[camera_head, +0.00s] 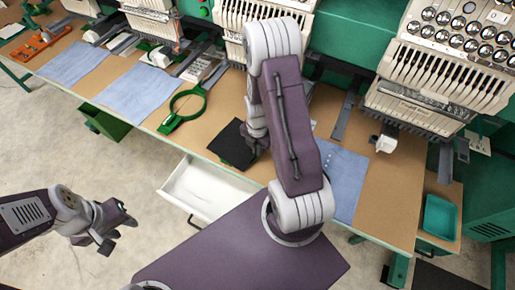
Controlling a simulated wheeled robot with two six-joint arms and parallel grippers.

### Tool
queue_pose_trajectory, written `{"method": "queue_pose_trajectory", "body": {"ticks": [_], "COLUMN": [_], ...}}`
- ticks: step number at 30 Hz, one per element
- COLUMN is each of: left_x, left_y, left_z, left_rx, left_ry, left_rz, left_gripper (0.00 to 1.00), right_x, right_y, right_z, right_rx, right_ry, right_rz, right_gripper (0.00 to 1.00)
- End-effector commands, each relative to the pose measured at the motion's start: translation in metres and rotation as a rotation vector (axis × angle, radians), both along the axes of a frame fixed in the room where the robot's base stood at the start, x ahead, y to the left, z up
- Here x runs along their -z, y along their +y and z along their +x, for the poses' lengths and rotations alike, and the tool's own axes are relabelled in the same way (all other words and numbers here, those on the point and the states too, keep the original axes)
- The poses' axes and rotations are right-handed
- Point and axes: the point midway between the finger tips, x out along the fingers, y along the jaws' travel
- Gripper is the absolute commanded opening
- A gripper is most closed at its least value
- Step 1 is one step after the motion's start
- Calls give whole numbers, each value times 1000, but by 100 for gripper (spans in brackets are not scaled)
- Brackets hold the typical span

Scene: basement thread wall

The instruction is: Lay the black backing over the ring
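The black backing (232,146) is a flat dark square on the tan table, left of my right arm. The green ring (173,110) is an open hoop with a bracket at its lower left, lying on the table further left. The ring and backing are apart, with bare table between them. My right gripper (258,148) is low over the table at the backing's right edge. Its fingers are mostly hidden, and contact with the backing is unclear. My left gripper (120,232) is over the floor, left of the open drawer, with its fingers apart and nothing between them.
Blue denim pieces (142,92) lie on the table, one (343,178) right of my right arm. An open white drawer (205,190) juts out at the front. Embroidery machines (440,70) line the back. A teal tray (440,217) sits at the right.

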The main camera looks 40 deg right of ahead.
Motion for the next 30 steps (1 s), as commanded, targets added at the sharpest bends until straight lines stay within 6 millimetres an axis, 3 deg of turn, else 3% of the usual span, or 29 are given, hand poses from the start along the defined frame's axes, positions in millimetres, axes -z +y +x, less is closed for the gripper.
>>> {"method": "queue_pose_trajectory", "body": {"ticks": [2, 3, 5, 16, 24, 30], "left_x": [0, 0, 0, 0, -2, -3], "left_y": [0, 0, 0, 0, 0, 0], "left_z": [0, 0, 0, 0, 0, 0], "left_rx": [0, 0, 0, 0, 0, 0], "left_ry": [0, 0, 0, 0, 0, 0], "left_rz": [0, 0, 0, 0, 0, 0], "left_gripper": [36, 36, 36, 36, 36, 36], "right_x": [0, 0, 0, -7, -65, -88], "right_y": [0, 0, 0, 0, -1, -1], "right_z": [0, 0, 0, 1, 2, 0], "right_rx": [0, 0, 0, 0, 0, 0], "right_ry": [0, 0, 0, -2, -6, -1], "right_rz": [0, 0, 0, 0, -2, -1], "right_gripper": [0, 16, 30, 30, 30, 30]}}
